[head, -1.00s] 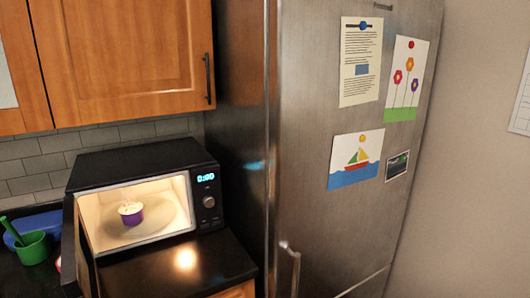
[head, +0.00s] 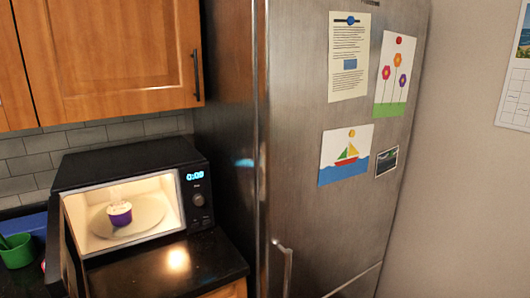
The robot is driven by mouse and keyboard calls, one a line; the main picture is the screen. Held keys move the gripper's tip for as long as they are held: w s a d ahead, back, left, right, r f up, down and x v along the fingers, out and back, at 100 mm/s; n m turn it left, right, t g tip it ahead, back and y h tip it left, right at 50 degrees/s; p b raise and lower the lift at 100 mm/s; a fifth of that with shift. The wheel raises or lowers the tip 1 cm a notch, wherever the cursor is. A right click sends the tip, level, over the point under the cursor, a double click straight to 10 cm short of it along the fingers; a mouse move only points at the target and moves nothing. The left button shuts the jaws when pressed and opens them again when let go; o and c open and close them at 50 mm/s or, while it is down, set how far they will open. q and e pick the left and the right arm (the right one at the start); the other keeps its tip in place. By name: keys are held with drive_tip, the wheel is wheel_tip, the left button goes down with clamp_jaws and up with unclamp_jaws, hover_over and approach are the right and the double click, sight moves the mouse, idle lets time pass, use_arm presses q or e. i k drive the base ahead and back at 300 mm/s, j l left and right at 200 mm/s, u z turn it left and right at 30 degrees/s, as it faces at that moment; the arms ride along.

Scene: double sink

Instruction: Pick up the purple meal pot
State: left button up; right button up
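The purple meal pot (head: 120,218) stands upright on the round plate inside the lit microwave (head: 136,153). Its upper part is white and what looks like steam rises from it. The microwave door (head: 66,245) is swung open at the left. Neither of my grippers shows in the head view.
A green cup (head: 17,251) with a green handle and a blue container (head: 30,224) stand left of the microwave. The black counter (head: 165,268) in front of the microwave is clear. A steel fridge (head: 300,200) stands to the right, and a wooden cabinet (head: 115,55) hangs above.

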sight(119, 218)
drive_tip(key=k+j+u, duration=0.15)
drive_tip(key=j, duration=0.2)
drive_tip(key=k+j+u, duration=0.15)
drive_tip(key=j, duration=0.25)
drive_tip(key=j+u, duration=0.1)
drive_tip(key=j, duration=0.25)
drive_tip(key=k+j+u, duration=0.15)
drive_tip(key=j, duration=0.25)
